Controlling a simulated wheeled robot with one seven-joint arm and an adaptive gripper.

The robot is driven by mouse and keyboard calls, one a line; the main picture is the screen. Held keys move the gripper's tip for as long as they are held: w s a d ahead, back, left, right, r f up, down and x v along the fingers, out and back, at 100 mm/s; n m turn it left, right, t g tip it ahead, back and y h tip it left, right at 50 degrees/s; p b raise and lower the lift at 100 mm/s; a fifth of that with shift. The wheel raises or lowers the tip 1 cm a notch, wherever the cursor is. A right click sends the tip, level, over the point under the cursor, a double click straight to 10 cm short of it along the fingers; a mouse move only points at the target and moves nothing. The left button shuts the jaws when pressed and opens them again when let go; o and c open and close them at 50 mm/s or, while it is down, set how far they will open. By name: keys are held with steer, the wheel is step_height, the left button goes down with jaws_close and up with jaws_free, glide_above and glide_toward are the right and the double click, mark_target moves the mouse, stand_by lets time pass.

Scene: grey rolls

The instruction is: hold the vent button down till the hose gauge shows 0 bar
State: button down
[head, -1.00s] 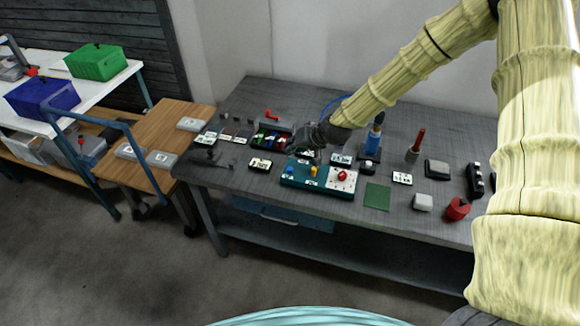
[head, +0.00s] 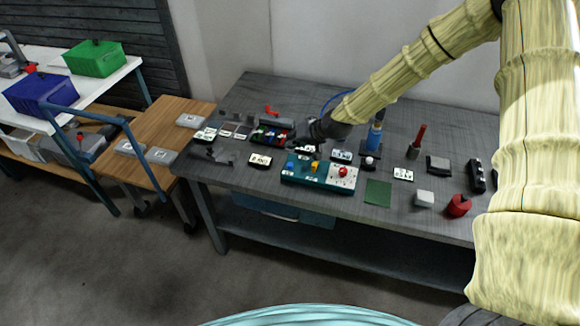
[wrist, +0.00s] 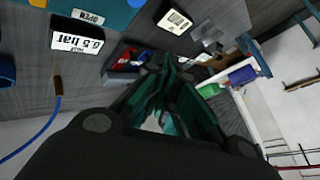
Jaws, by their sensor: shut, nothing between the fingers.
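The teal panel (head: 300,181) lies on the grey table, with a blue button (head: 290,167), a yellow part (head: 315,165) and a red button (head: 343,171) on a white plate. I cannot read which is the vent button. The hose gauge (wrist: 77,38) is a dark box with a white display beside the panel; its upside-down text looks like 6.5 bar, but the first digit is unsure. My gripper (wrist: 167,75) is shut and empty. In the head view it hangs near the panel's back edge, its tips indistinct.
A blue hose (wrist: 34,133) runs near the gauge. A tray of coloured parts (head: 270,134), a labelled box (head: 260,159), a blue bottle (head: 374,136) and a red-handled tool (head: 418,138) stand around. A green mat (head: 378,192) lies bare right of the panel.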

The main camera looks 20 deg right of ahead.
mark_target(292, 163)
steer(key=shift+f+b, duration=1.75)
steer(key=shift+f, duration=1.45)
steer(key=shift+f+b, duration=0.35)
steer(key=shift+f, duration=0.05)
steer(key=shift+f+b, duration=0.4)
steer(key=shift+f, duration=0.1)
stand_by(0.8)
steer(key=shift+r, duration=0.1)
stand_by(1.8)
steer(key=shift+r+p, duration=0.45)
steer(key=shift+r, duration=0.4)
steer(key=shift+r, duration=0.1)
